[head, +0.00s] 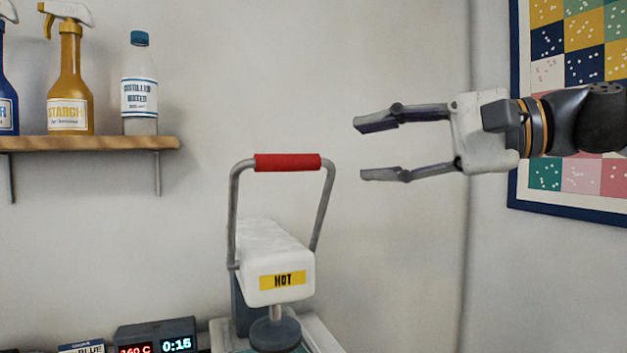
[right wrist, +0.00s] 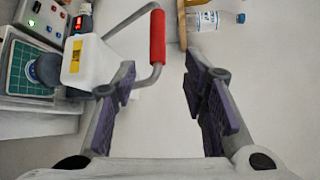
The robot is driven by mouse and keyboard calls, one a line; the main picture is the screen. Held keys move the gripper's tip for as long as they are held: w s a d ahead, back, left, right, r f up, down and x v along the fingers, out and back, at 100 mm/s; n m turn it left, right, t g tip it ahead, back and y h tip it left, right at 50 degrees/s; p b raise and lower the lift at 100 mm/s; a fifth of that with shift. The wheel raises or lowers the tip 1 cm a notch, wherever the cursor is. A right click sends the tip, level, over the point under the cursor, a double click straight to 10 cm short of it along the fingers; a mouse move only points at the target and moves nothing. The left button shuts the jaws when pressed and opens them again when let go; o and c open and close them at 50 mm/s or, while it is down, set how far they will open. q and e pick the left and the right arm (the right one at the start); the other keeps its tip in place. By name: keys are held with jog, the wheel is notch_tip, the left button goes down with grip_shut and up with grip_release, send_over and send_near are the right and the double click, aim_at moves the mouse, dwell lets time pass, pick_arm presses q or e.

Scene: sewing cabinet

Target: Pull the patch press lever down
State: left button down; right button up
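The patch press (head: 275,262) stands at the lower middle of the head view, with a white head bearing a yellow HOT label. Its grey lever rises upright to a red grip (head: 288,162). My right gripper (head: 362,149) is open and empty, to the right of the red grip and apart from it. In the right wrist view the red grip (right wrist: 157,36) shows beyond the fingers, in line with the left finger's side of my right gripper (right wrist: 163,85). The white press head (right wrist: 90,60) is left of the fingers. My left gripper is not in view.
A wooden shelf (head: 90,143) at the left holds a starch spray bottle (head: 70,85) and a distilled water bottle (head: 140,90). A display box (head: 157,338) sits left of the press. A framed quilt (head: 545,175) hangs behind my right arm. The wall between is bare.

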aim_at(304, 161)
jog(key=x, duration=1.2)
jog(key=shift+s+a+f+b, duration=0.15)
jog(key=shift+b, duration=0.25)
grip_shut()
